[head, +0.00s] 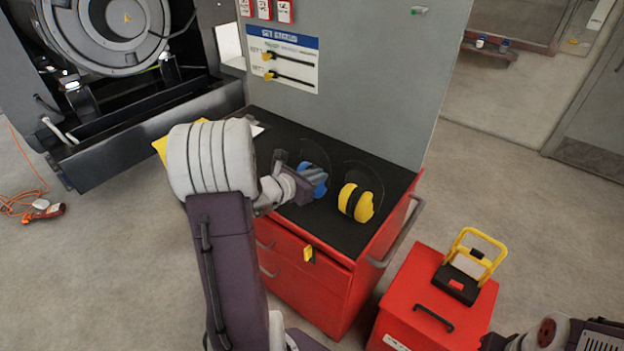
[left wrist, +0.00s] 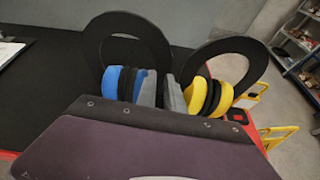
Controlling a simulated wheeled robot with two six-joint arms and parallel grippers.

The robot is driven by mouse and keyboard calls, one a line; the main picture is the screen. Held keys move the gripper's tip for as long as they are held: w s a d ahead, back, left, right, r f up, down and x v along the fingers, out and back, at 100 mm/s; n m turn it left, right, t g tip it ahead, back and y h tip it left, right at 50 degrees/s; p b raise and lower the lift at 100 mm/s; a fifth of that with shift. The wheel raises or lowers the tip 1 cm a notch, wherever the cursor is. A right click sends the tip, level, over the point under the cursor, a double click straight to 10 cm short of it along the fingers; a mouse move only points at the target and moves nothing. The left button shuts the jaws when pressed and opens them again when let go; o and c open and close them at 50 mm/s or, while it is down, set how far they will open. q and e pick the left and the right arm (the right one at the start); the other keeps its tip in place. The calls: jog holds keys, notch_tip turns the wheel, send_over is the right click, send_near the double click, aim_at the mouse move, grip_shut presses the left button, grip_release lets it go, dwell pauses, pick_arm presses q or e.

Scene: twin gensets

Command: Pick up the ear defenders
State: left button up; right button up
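Two pairs of ear defenders are on the black mat top of a red cabinet. The blue pair (head: 318,188) is partly hidden by my left gripper (head: 306,176). The yellow pair (head: 356,202) stands just right of it. In the left wrist view, the blue pair (left wrist: 125,82) and the yellow pair (left wrist: 208,95) stand side by side with black headbands upright. Grey pieces show between them beyond the gripper body; whether the fingers are apart or touching a pair is unclear. A dark end of my right arm (head: 492,342) is at the bottom right edge, its fingers not distinguishable.
The red cabinet (head: 318,290) has a grey panel (head: 385,75) behind its top. A genset (head: 110,40) is at the left.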

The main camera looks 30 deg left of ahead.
aim_at(327, 169)
pick_arm(q)
jog(key=x, duration=0.4)
jog(key=shift+w+d, duration=0.15)
jog(key=shift+w, duration=0.1)
jog(key=shift+w+f, duration=0.15)
jog(key=shift+w, duration=0.2)
jog(key=shift+s, duration=0.15)
grip_shut()
jog(key=shift+r, duration=0.2)
dwell(0.7)
